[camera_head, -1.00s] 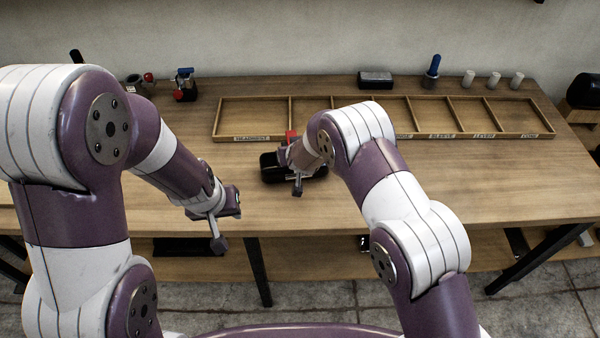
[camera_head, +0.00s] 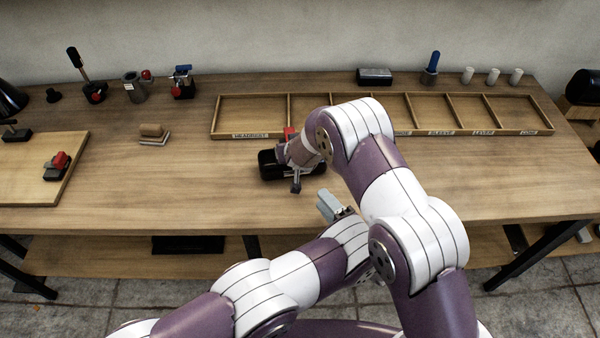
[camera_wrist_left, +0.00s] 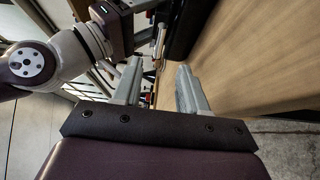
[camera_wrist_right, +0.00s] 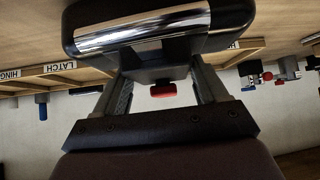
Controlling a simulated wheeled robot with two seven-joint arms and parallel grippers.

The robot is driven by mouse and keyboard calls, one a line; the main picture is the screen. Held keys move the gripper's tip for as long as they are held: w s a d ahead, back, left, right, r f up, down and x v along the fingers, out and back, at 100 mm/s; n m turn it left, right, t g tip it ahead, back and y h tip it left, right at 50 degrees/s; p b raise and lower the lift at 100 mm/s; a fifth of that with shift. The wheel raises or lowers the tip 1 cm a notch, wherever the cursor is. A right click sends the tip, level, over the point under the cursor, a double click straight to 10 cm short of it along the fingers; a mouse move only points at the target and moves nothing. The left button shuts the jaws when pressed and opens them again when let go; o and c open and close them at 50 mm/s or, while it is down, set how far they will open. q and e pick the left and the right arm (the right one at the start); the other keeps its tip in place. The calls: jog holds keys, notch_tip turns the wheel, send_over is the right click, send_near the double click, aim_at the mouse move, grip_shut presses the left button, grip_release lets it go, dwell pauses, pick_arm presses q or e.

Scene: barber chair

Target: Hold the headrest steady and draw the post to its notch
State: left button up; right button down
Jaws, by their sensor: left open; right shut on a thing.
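The headrest is a black pad (camera_head: 268,167) near the table's front middle, partly hidden by my right arm. In the right wrist view it shows as a black body with a chrome band (camera_wrist_right: 145,27) and a red knob (camera_wrist_right: 163,90) beneath. My right gripper (camera_wrist_right: 155,75) is shut on it, one finger on each side. My left gripper (camera_head: 326,205) is open and empty at the table's front edge, apart from the headrest. In the left wrist view its fingers (camera_wrist_left: 158,80) are spread, with a black shape (camera_wrist_left: 188,25) beyond. I cannot make out the post or its notch.
A divided wooden tray (camera_head: 262,135) with labels lies behind the headrest. A wooden board with a red-topped part (camera_head: 57,162) is at left. Several small fixtures and a blue-handled tool (camera_head: 432,65) stand along the back.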

aim_at(301, 172)
pick_arm(q)
jog(key=x, duration=1.1)
jog(key=shift+w, duration=0.35)
grip_shut()
